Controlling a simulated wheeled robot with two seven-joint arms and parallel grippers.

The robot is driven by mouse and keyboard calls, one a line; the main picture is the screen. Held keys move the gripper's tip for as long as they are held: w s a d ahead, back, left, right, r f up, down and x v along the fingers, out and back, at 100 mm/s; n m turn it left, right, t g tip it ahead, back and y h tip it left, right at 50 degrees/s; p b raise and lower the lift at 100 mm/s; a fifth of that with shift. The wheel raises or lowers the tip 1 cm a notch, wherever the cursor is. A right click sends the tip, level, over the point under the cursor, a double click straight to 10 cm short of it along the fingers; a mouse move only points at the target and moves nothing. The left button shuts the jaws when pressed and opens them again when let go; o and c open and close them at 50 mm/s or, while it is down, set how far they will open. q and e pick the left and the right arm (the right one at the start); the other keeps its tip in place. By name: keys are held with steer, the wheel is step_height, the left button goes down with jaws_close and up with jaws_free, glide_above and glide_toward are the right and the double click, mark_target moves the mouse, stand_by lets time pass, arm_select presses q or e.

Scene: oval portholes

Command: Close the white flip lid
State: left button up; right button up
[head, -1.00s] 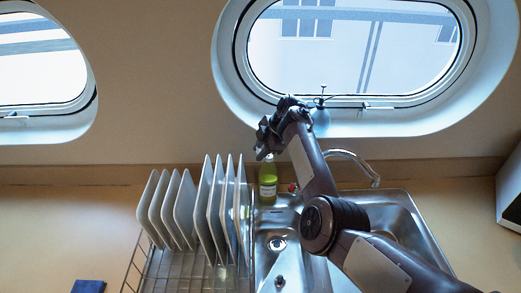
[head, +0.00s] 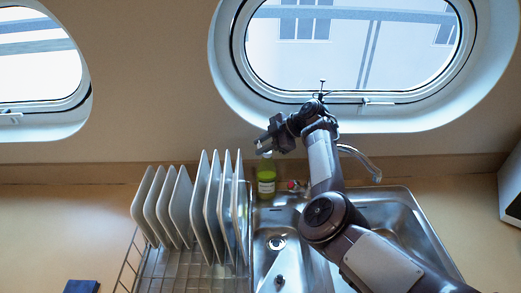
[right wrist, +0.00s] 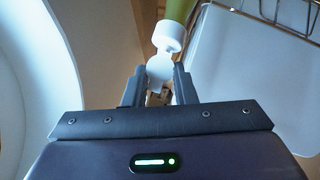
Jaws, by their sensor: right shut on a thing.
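A green bottle (head: 266,183) stands upright behind the sink, beside the dish rack. In the right wrist view its green body (right wrist: 180,10) is partly out of frame and its white cap (right wrist: 168,36) shows. The white flip lid (right wrist: 160,68) stands open, swung out from the cap towards my gripper. My right gripper (right wrist: 159,84) is shut on the lid, with one dark finger on each side of it. In the head view my right gripper (head: 264,147) is at the bottle's top and hides much of the cap and lid. My left gripper is not in view.
A dish rack (head: 150,270) with several upright white plates (head: 205,205) stands left of the bottle. The steel sink (head: 405,225) and its faucet (head: 362,163) are to the right, under my right arm.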

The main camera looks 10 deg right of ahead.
steer(key=shift+s+d+f+t+y+b, duration=0.1)
steer(key=shift+d+t+y+b, duration=0.1)
steer(key=shift+y+b, duration=0.4)
steer(key=shift+d+t+y+b, duration=0.2)
steer(key=shift+y+b, duration=0.2)
steer(key=shift+y, duration=0.3)
steer(key=o, duration=1)
steer(key=shift+r+b, duration=3.65)
steer(key=shift+r, duration=6.35)
